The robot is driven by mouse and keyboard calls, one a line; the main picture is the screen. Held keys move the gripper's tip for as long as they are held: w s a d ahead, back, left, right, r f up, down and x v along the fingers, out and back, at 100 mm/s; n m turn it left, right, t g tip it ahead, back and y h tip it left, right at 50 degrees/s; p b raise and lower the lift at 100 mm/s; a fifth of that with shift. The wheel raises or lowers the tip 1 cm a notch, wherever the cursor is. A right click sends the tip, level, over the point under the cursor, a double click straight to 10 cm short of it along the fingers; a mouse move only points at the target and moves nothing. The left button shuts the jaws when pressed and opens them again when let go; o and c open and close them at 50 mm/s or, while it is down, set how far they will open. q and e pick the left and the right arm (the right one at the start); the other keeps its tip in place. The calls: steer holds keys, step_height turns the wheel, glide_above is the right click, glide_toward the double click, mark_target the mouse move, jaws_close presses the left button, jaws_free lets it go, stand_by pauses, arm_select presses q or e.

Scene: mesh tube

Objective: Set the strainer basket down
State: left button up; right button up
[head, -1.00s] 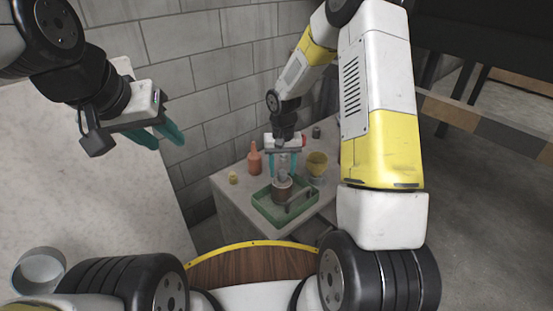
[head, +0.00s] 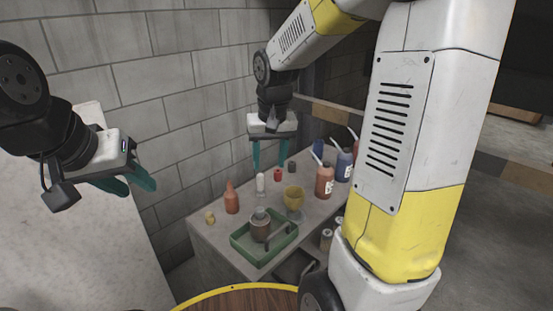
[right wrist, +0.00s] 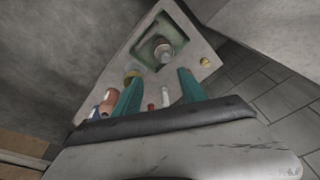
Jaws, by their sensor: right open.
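A brownish-grey cylindrical vessel (head: 260,230), which looks like the strainer basket, stands upright in a green tray (head: 290,239). A paler, clear-looking piece (head: 260,213) shows at its top; whether the two are one thing I cannot tell. The vessel also shows in the right wrist view (right wrist: 162,52), inside the tray (right wrist: 140,52). My right gripper (head: 270,165) is open and empty, above and behind the tray, clear of the vessel. Its fingers (right wrist: 160,76) are apart in the right wrist view. My left gripper (head: 132,188) is open and empty, far left of the tray.
An orange bottle (head: 231,200) and a small yellow piece (head: 210,217) stand left of the tray. A white-topped item (head: 260,183), a red one (head: 278,175) and bottles (head: 325,181) stand behind. A block wall borders the table.

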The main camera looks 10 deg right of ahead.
steer(key=s+r+t+y, duration=0.1)
steer(key=s+r, duration=0.3)
steer(key=s, duration=0.4)
steer(key=s+d+r+t, duration=0.1)
steer(key=s+r+t, duration=0.2)
steer(key=s, duration=0.5)
steer(key=shift+s+r+n+y, duration=0.3)
steer(key=shift+r+n+y, duration=0.1)
steer(key=shift+r, duration=0.4)
steer(key=shift+s, duration=0.1)
